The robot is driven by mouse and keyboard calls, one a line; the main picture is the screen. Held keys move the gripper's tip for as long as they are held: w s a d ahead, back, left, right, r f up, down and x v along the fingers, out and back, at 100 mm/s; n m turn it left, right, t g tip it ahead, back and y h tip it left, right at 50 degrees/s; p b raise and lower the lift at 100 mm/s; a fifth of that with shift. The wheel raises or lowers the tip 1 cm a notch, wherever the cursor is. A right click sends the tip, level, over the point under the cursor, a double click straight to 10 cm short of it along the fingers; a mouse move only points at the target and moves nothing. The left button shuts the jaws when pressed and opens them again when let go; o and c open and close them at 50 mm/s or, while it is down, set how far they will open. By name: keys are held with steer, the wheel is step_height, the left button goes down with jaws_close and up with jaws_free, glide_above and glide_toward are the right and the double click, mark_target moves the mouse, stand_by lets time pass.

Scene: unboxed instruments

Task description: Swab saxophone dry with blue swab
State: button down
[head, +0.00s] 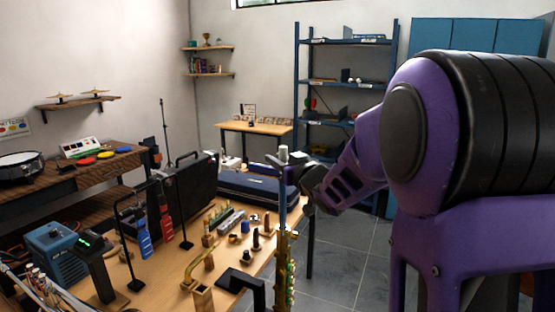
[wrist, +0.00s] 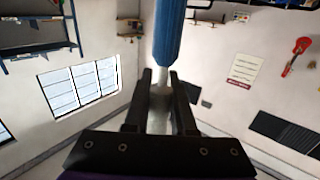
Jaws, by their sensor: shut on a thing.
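The blue swab (head: 282,208) hangs upright from my gripper (head: 288,168), which is shut on its pale handle. In the wrist view, my gripper (wrist: 160,85) grips the pale shaft, and the swab's blue part (wrist: 168,35) extends away beyond the fingertips. The brass saxophone (head: 284,275) stands upright at the table's near right edge, directly below the swab in the head view. The swab's lower end meets the saxophone's top in the picture; I cannot tell whether it is inside the tube or just above. The saxophone's lower part is cut off by the frame.
The wooden table (head: 222,272) holds several small instrument parts, a black bracket (head: 243,283), a dark open case (head: 172,195) and a blue case (head: 255,187). Black stands (head: 128,250) rise at the left. A blue shelf rack (head: 340,80) stands behind; tiled floor (head: 345,255) is clear to the right.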

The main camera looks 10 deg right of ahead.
step_height(320, 180, down, 12)
steer(key=b, duration=0.8)
stand_by(0.5)
steer(key=shift+r, duration=0.25)
step_height(320, 180, up, 10)
steer(key=p, duration=0.7)
stand_by(0.4)
steer(key=shift+f, duration=0.1)
